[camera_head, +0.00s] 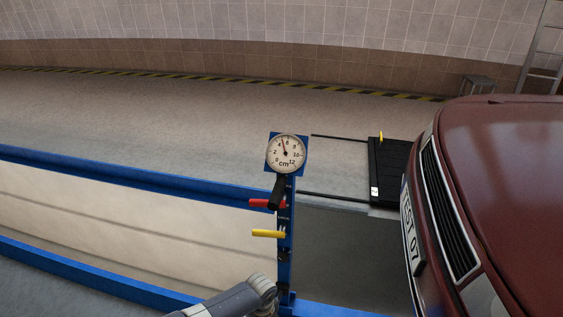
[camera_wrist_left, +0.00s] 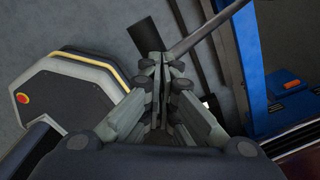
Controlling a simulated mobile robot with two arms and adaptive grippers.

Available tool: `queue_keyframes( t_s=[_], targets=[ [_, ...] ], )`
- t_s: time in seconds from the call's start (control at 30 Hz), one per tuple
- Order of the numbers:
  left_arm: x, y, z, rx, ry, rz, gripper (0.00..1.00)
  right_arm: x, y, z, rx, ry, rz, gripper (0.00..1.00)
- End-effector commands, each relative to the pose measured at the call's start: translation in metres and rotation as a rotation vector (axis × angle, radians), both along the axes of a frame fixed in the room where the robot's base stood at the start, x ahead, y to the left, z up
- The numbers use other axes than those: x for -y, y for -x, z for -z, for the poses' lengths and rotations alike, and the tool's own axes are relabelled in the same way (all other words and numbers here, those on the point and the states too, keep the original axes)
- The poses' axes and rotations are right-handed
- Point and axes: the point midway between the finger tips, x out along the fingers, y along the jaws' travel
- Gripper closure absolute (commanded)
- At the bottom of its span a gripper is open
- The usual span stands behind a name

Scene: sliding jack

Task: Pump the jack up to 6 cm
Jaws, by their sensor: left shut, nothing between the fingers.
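A round white gauge (camera_head: 286,154) marked in cm sits on top of a blue post (camera_head: 285,245). Its needle points almost straight up, slightly left, near the 6 mark. Below it on the post are a black lever (camera_head: 276,191), a red handle (camera_head: 262,203) and a yellow handle (camera_head: 267,233). My left arm enters at the bottom of the head view; its fingertips are not clear there. In the left wrist view my left gripper (camera_wrist_left: 165,62) is shut and empty. A grey rod (camera_wrist_left: 207,28) passes close to its fingertips; I cannot tell if they touch. My right gripper is not in view.
A dark red car (camera_head: 500,180) stands at the right, beside a black plate (camera_head: 390,165). Blue rails (camera_head: 130,175) border the pit on the left. The wrist view shows a blue frame (camera_wrist_left: 254,70) at the right. The floor behind the rails is clear.

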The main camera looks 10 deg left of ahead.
Motion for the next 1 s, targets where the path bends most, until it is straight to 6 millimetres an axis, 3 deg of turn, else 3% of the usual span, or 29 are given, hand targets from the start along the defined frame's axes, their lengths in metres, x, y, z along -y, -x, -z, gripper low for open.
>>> queue_keyframes(
  t_s=[0.43, 1.0],
  targets=[
    [0.0, 0.003, 0.005, -0.001, -0.001, 0.0, 1.0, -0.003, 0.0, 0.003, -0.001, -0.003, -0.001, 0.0],
    [-0.002, 0.033, 0.066, 0.001, -0.001, 0.0, 1.0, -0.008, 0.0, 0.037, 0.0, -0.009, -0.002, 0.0]
  ],
)
